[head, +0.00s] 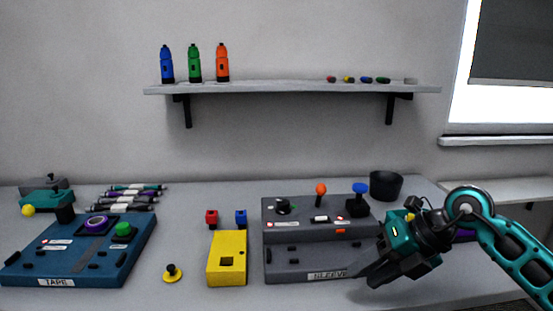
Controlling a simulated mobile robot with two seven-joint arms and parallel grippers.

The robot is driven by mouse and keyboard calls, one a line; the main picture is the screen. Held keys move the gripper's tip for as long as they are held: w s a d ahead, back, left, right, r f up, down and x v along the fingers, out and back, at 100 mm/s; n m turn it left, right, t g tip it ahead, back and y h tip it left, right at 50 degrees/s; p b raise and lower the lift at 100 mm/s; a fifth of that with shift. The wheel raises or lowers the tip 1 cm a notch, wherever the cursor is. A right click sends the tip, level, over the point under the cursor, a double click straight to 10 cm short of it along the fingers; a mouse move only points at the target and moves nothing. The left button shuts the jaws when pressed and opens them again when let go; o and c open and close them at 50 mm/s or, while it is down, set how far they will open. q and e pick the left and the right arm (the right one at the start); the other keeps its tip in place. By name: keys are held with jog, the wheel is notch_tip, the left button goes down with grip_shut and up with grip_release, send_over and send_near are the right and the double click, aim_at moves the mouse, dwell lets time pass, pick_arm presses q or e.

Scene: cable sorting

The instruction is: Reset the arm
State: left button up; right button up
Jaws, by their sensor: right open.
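My right arm comes in from the right edge. Its gripper (368,276) is at the front right corner of the grey sleeve station (290,262), overlapping it in the picture; I cannot tell whether it touches. The gripper is open and I see nothing between its fingers. My left gripper is not in view. The sleeve station has an orange-topped lever (321,188), a blue-topped knob (360,188) and a black dial.
A blue tape station (60,258) is at left, and a yellow box (227,259) stands mid-table. Several cables (130,197) lie behind. A black cup (386,185) stands at back right. A wall shelf (290,88) holds three bottles.

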jog(key=s+a+r+m+y+p, duration=0.15)
jog(key=s+a+y, duration=0.35)
jog(key=a+y, duration=0.5)
jog(key=s+d+f+m+t+h+p, duration=0.1)
jog(key=d+f+m+t+h, duration=0.45)
jog(key=m, duration=0.75)
jog(key=s+d+f+m+t+h+p, duration=0.1)
jog(key=d+f+m+t+h, duration=0.2)
jog(key=f+m+t+h, duration=0.8)
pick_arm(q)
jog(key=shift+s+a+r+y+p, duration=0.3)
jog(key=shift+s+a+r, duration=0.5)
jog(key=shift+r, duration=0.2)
pick_arm(e)
jog(key=s+d+f+m+g+y, duration=0.1)
jog(key=s+d+f+m+g, duration=0.1)
jog(key=s+f+m+g, duration=0.5)
jog(key=s+m+g, duration=0.1)
jog(key=s, duration=0.3)
jog(key=shift+d, duration=0.35)
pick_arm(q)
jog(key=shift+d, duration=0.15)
pick_arm(e)
jog(key=shift+w, duration=0.1)
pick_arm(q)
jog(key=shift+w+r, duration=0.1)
